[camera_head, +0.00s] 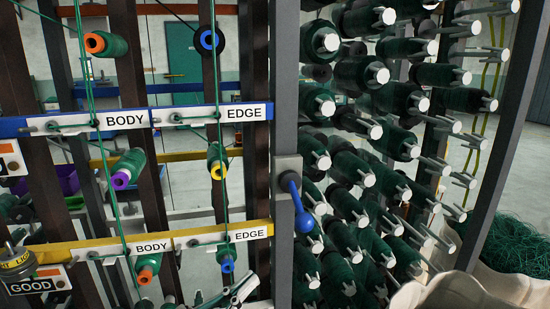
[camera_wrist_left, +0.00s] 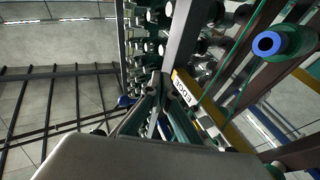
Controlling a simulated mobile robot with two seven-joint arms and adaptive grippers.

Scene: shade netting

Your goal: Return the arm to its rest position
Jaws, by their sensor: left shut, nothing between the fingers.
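My left gripper (camera_head: 246,288) shows at the bottom edge of the head view, just below the lower EDGE label (camera_head: 249,235). Its fingers are shut with nothing between them. In the left wrist view the gripper (camera_wrist_left: 157,90) points toward the rack, with the EDGE label (camera_wrist_left: 183,91) right beside its fingers. I cannot tell whether it touches the rack. Most of the left arm is outside the head view. My right gripper is not in view.
A blue-handled lever (camera_head: 297,202) sits on the grey post (camera_head: 285,120). Green thread spools (camera_head: 127,165) hang by the blue rail (camera_head: 180,116) and yellow rail (camera_head: 90,249). A dense creel of spools (camera_head: 370,130) stands right. Green netting (camera_head: 510,245) lies in a pale sack at far right.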

